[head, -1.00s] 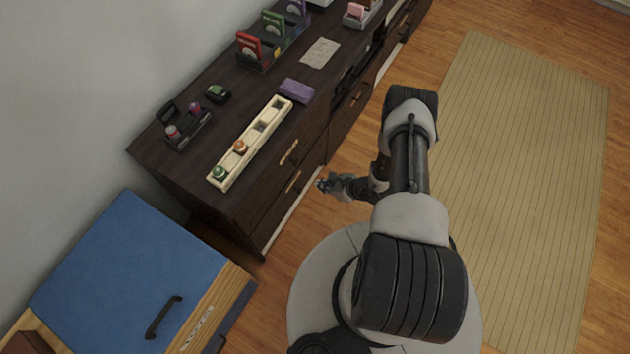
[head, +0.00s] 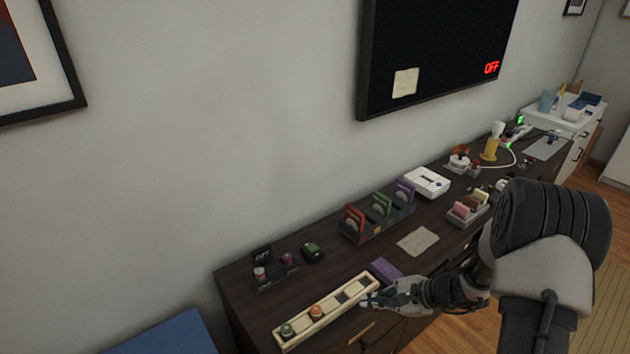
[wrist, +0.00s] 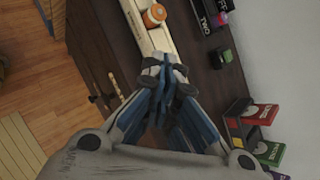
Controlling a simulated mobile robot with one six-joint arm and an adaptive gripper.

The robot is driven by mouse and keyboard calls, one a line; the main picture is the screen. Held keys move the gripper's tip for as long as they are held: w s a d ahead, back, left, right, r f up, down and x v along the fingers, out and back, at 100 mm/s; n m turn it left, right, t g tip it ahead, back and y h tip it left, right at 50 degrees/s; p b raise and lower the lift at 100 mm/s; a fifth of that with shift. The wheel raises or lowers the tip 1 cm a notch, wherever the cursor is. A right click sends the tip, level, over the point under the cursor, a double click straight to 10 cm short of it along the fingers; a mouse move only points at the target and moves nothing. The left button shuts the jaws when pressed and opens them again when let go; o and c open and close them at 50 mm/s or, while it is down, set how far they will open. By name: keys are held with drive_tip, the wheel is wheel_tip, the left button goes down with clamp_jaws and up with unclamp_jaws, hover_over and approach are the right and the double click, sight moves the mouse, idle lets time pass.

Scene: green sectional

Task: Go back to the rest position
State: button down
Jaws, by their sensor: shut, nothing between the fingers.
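My gripper (head: 372,299) is shut and empty. In the head view it is seen over the front edge of the dark cabinet (head: 240,290), across the right end of the cream slotted tray (head: 300,338). The wrist view shows the blue fingers of my gripper (wrist: 165,65) pressed together, with the cream tray (wrist: 139,32) beyond them. The tray holds a green-topped piece (head: 287,331) and an orange-topped piece (head: 316,311). My arm rises at the right of the head view. No marked rest position shows.
A purple block (head: 384,270) lies beside the tray near my gripper. A rack of coloured boxes (head: 376,222), a paper sheet (head: 418,241) and a white device (head: 427,182) stand farther along the cabinet. A wall screen (head: 440,50) reads OFF. Wood floor shows at right.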

drive_tip(key=s+a+r+n+g+h, duration=0.1)
drive_tip(key=s+a+r+n, duration=0.3)
drive_tip(key=r, duration=0.5)
drive_tip(key=s+a+r+n+g+h, duration=0.1)
drive_tip(key=s+a+r+n, duration=0.1)
drive_tip(key=s+r+n, duration=0.55)
drive_tip(key=s+d+r+n+t+h, duration=0.1)
drive_tip(key=s+d+r+n+h, duration=0.1)
drive_tip(key=s+r, duration=0.3)
drive_tip(key=s+d+r+n+t+h, duration=0.1)
drive_tip(key=s+d+r+n+h, duration=0.2)
drive_tip(key=s+r, duration=0.3)
drive_tip(key=s+h, duration=0.1)
drive_tip(key=s, duration=0.4)
drive_tip(key=shift+h, duration=0.4)
drive_tip(key=shift+r, duration=0.1)
